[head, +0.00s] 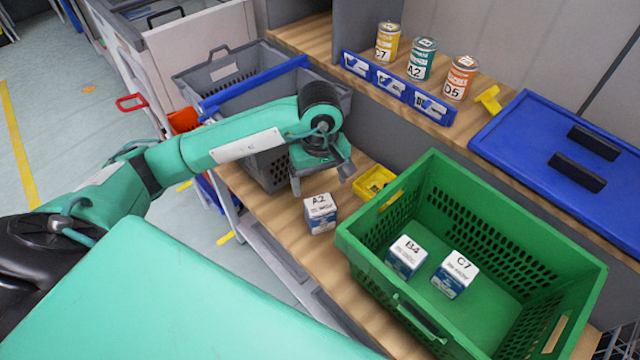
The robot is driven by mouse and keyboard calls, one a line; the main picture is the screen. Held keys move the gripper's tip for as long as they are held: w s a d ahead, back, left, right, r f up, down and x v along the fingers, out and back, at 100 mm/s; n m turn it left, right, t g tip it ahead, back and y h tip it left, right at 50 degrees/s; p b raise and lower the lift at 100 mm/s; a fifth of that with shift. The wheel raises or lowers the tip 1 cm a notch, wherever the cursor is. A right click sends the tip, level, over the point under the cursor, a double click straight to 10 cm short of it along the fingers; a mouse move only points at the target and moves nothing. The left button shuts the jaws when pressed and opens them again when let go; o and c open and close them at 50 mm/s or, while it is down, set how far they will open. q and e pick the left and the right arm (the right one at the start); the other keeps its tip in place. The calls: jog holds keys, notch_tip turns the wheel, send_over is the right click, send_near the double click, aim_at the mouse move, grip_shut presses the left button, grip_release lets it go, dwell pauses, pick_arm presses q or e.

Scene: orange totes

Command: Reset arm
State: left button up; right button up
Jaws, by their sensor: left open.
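My left arm comes in from the left, teal with dark joints. My left gripper (321,178) points down over the wooden bench (291,236), with its fingers apart and nothing seen between them. It is above and behind the white and blue box marked A2 (320,214), which stands on the bench near its front edge. The gripper is beside the grey crate (269,168) and partly hides it. My right gripper is not in view.
A green crate (453,167) holds boxes B4 (406,257) and C7 (455,274). A yellow bin (371,184) sits behind it. Cans C7 (388,43), A2 (422,59) and D5 (460,78) stand on the shelf, beside a blue lid (530,126). Bench is bare around box A2.

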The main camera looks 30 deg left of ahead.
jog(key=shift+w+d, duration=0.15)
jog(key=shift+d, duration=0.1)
